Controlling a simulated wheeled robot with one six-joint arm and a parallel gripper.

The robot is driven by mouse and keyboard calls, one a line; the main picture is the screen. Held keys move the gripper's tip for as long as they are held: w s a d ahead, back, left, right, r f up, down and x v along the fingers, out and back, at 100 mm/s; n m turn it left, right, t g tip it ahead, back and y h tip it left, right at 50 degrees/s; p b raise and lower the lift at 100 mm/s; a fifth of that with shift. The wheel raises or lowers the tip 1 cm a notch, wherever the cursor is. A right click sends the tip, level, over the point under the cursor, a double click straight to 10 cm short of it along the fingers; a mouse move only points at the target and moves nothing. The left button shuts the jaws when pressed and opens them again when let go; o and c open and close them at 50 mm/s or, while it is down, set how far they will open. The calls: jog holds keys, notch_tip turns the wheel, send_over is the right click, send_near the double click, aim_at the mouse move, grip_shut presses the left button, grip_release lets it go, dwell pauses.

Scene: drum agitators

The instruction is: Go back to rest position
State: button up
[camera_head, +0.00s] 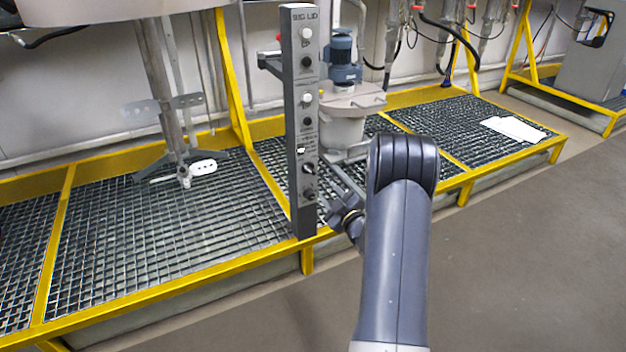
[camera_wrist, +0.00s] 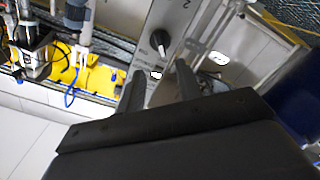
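My gripper (camera_wrist: 160,70) shows in the wrist view with its two dark fingers apart and nothing between them. Beyond the fingertips is a grey panel face with a black rotary knob (camera_wrist: 160,40); a gap appears to lie between them. In the head view, my gripper (camera_head: 347,215) is low beside the right side of the grey control post (camera_head: 305,215), partly hidden by my arm. The post is upright, labelled BIG LID, and carries several buttons and knobs. I cannot tell from the head view whether the gripper touches the post.
A yellow-framed grating platform (camera_head: 170,235) runs along the wall behind the post. On it stand an agitator shaft with paddles (camera_head: 183,150) and a drum with a blue motor (camera_head: 342,60). White sheets (camera_head: 513,129) lie at right. The grey floor (camera_head: 540,260) at right is clear.

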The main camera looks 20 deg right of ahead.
aim_at(311, 173)
jog(key=w+b, duration=0.2)
jog(key=w, duration=0.9)
jog(key=shift+a+b, duration=0.2)
jog(key=shift+b, duration=0.2)
jog(key=shift+s+r+p, duration=0.1)
jog(key=shift+r+p, duration=0.05)
jog(key=shift+p, duration=0.4)
jog(key=shift+m, duration=0.3)
jog(key=shift+f+b, duration=0.25)
jog(key=shift+b, duration=0.25)
